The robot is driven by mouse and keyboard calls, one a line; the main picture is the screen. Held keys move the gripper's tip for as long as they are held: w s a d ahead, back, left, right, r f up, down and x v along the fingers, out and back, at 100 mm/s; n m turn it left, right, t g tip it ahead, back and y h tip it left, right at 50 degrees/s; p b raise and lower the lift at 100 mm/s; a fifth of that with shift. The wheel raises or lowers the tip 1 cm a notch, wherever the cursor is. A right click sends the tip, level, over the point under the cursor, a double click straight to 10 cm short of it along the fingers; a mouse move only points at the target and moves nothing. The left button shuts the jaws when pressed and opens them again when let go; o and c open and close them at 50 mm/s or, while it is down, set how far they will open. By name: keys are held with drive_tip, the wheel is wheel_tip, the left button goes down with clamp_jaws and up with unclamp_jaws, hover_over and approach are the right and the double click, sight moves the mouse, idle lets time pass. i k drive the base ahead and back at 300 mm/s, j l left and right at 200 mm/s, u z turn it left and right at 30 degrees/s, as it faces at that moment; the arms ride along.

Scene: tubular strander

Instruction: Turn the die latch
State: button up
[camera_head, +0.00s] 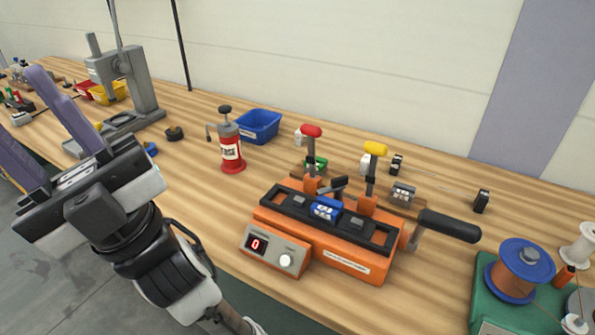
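An orange fixture (345,262) with a black top stands on the bench right of centre. A blue block (325,208) sits in the middle of its top. Just behind the block is a small dark lever (333,185); I cannot tell if this is the die latch. A long black handle (449,226) sticks out to the right. My gripper (88,195) is at the left, well apart from the fixture.
A display box (273,252) reading 0 fronts the fixture. A red pump-like bottle (231,150) and blue bin (259,127) stand left of it. A green base (487,300) with an orange spool (520,268) is at the right. A grey press (130,85) stands back left.

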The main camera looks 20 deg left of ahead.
sight(340, 182)
drive_tip(key=u, duration=1.3)
drive_tip(key=l+u, duration=0.1)
drive_tip(key=l, duration=0.45)
drive_tip(key=k+l+u, duration=0.1)
drive_tip(key=l, duration=0.4)
